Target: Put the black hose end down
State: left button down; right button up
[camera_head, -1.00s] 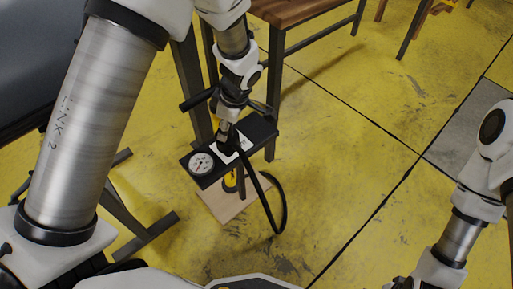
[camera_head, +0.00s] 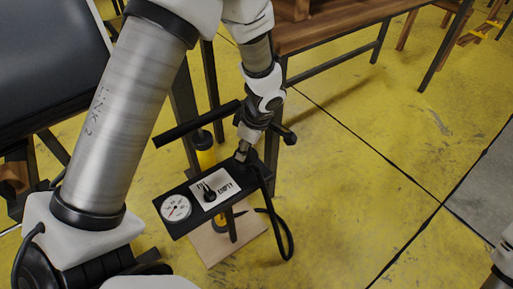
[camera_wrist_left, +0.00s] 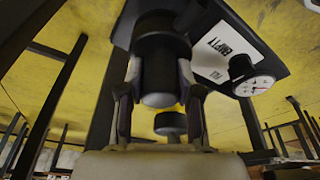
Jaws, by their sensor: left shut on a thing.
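My left gripper (camera_head: 243,152) is shut on the black hose end, at the far right end of a black plate (camera_head: 180,222). In the left wrist view the hose end (camera_wrist_left: 160,72) is a thick black cylinder between the two fingers (camera_wrist_left: 160,108). In the head view the fingers mostly hide it, and the black hose (camera_head: 288,236) hangs from there in a loop to the right. I cannot tell whether the hose end touches the plate.
The plate carries a round gauge (camera_head: 176,207) and a white FILL/EMPTY label (camera_head: 225,185) with a black fitting. A yellow cylinder and a black bar handle (camera_head: 190,126) stand behind. A wooden table (camera_head: 330,28) is at the back. Yellow floor (camera_head: 360,190) to the right is clear.

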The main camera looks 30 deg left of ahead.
aim_at(255, 157)
pick_arm(q)
jog(key=shift+f, duration=0.8)
jog(key=shift+w+r, duration=0.15)
jog(key=c, duration=0.8)
grip_release()
pick_arm(e)
jog(key=shift+w+f, duration=0.1)
jog(key=shift+f, duration=0.7)
jog(key=shift+r, duration=0.1)
pick_arm(q)
jog(key=shift+r+p, duration=0.2)
jog(key=shift+p, duration=0.15)
jog(key=p+v, duration=0.4)
jog(key=v, duration=0.7)
jog(key=shift+d+r, duration=0.15)
jog(key=shift+r, duration=0.15)
pick_arm(e)
notch_tip(255, 157, up, 5)
jog(key=shift+r, duration=0.1)
